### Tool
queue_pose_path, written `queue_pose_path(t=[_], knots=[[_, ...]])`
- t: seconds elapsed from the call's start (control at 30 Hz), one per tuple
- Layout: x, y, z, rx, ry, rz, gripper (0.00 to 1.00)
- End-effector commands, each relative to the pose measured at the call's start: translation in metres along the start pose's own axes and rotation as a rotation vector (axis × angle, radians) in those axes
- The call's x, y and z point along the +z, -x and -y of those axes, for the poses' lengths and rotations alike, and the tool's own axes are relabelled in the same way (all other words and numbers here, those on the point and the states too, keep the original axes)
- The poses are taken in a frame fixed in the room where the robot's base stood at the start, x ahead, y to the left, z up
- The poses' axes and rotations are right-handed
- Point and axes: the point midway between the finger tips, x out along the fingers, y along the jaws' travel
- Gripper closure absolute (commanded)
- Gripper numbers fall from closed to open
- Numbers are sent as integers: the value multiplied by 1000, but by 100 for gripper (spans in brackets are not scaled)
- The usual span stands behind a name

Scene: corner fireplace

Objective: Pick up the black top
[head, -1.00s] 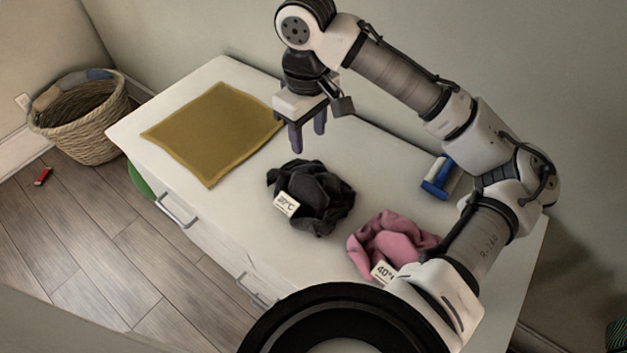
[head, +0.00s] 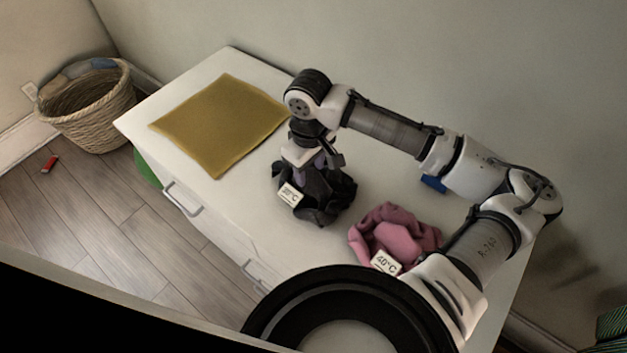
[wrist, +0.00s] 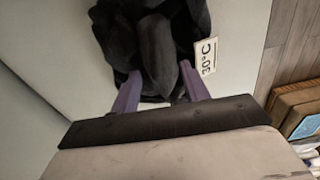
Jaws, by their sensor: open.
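The black top (head: 325,200) lies crumpled on the white dresser top, with a white care tag (head: 291,194) at its front left. The tag reads about 30°C in the wrist view (wrist: 204,57). My gripper (head: 312,163) is lowered onto the back of the black top. In the wrist view my gripper (wrist: 160,92) shows two purple fingers, apart, with folds of the black top (wrist: 155,45) between and beyond them. The fingertips are partly hidden by the cloth in the head view.
A crumpled pink garment (head: 395,238) with a 40°C tag lies right of the black top. A mustard cloth (head: 222,122) lies flat at the left. A blue object (head: 433,183) sits partly behind my arm. A wicker basket (head: 90,108) stands on the floor.

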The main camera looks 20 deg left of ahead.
Motion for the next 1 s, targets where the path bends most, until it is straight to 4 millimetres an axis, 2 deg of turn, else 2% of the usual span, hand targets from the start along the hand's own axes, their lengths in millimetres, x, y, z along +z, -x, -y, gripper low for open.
queue_pose_path(t=[0.2,0.23,0.57,1.0], knots=[[0,-2,0,0,0,-1,55],[0,-2,0,0,0,-1,57],[0,-1,0,0,0,-1,100],[0,0,0,0,0,-1,100]])
